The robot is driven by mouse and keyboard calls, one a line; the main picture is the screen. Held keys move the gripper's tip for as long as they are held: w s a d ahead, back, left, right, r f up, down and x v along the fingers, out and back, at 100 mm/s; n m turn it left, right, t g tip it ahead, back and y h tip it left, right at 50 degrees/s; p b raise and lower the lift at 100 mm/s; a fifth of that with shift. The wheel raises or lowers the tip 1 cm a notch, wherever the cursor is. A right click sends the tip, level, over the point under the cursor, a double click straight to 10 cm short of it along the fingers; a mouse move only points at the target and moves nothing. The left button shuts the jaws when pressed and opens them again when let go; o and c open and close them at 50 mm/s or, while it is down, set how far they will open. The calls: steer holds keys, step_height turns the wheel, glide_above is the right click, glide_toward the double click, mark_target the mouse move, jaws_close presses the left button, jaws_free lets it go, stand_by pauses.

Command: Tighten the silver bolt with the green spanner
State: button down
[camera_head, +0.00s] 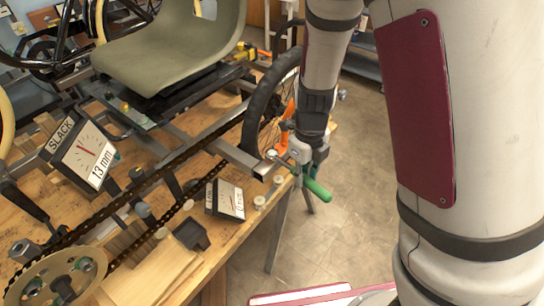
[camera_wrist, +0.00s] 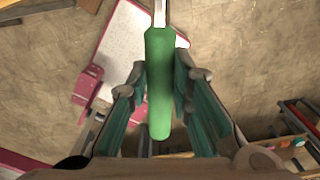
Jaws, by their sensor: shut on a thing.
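The green spanner (camera_head: 317,189) is in my gripper (camera_head: 309,168), beyond the right edge of the wooden bench. Its green handle points down and right, away from the bench. In the wrist view the green handle (camera_wrist: 159,95) lies between the two teal-padded fingers, and its steel shank runs out of the top of the picture. The spanner's head is not clear in either view. A small silver bolt head (camera_head: 272,154) seems to show at the end of the frame rail, close left of my gripper. I cannot tell whether the spanner touches it.
The trike frame with chain, chainring (camera_head: 62,284) and grey seat (camera_head: 175,45) fills the left. A SLACK gauge (camera_head: 87,155) reads 13 mm; a smaller gauge (camera_head: 226,199) lies nearer the bench edge. A black wheel (camera_head: 268,108) stands behind. Open floor (camera_head: 350,200) lies right.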

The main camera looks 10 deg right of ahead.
steer(key=shift+w+d+n, duration=0.5)
steer(key=shift+d+n, duration=0.05)
steer(key=shift+n, duration=0.05)
stand_by(0.9)
steer(key=c, duration=2.2)
jaws_free()
jaws_close()
